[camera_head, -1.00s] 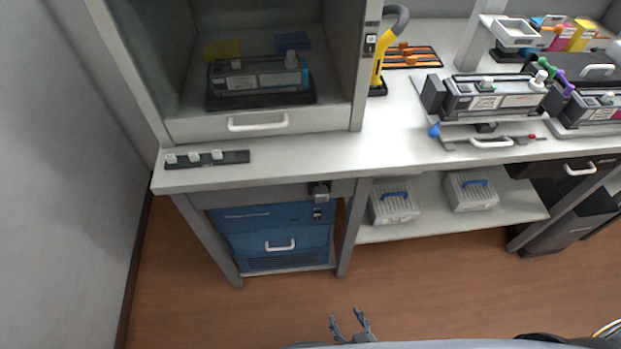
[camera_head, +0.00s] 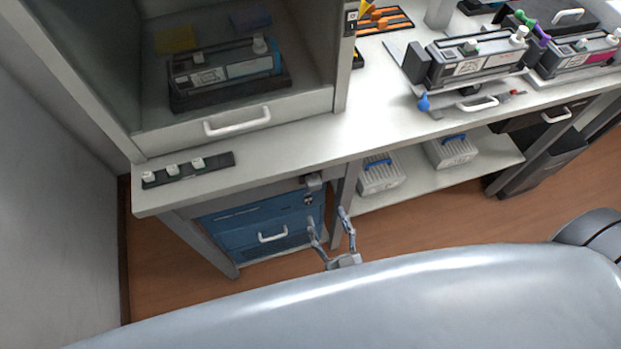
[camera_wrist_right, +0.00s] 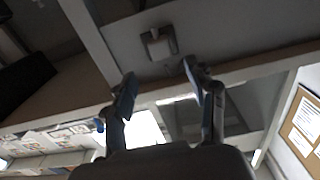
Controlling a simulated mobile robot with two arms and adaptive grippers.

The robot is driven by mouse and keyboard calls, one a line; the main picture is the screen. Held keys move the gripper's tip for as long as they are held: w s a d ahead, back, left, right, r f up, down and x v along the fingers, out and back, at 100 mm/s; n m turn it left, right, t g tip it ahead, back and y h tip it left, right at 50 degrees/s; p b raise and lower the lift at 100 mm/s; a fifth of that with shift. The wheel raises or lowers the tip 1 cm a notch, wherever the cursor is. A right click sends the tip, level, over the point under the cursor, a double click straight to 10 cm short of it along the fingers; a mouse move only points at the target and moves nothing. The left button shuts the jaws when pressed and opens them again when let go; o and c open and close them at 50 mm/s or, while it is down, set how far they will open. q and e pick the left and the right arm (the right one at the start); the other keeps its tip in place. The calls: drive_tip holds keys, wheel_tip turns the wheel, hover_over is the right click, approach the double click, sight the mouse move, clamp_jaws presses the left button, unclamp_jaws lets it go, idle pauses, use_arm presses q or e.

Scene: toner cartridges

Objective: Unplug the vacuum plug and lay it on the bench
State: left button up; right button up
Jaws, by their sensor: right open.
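A small grey block (camera_head: 313,182), which looks like the vacuum plug in its socket, sits on the bench's front rail above the blue cabinet (camera_head: 255,222). A light square fitting in the right wrist view (camera_wrist_right: 158,45) looks like the same spot. The cord cannot be made out. The bench (camera_head: 300,142) has a pale top. My right gripper (camera_head: 327,216) is open and empty, in front of the cabinet's right side, below and apart from the block. In the right wrist view its fingers (camera_wrist_right: 160,72) are spread, with the fitting beyond the tips. My left gripper is not in view.
A black strip with several white knobs (camera_head: 188,170) lies at the bench's left front. The hood drawer handle (camera_head: 237,121) and a bench leg (camera_head: 344,205) are nearby. Toner cartridges (camera_head: 475,58) stand to the right. The bench top between strip and cartridges is largely clear.

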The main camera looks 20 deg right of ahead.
sight(315, 189)
drive_tip(key=w+b, duration=0.1)
drive_tip(key=w, duration=0.6)
drive_tip(key=shift+w+a, duration=0.1)
drive_tip(key=shift+a, duration=0.05)
drive_tip(key=shift+w, duration=0.95)
drive_tip(key=shift+p, duration=0.45)
idle(0.3)
clamp_jaws()
idle(0.3)
drive_tip(key=shift+s, duration=0.15)
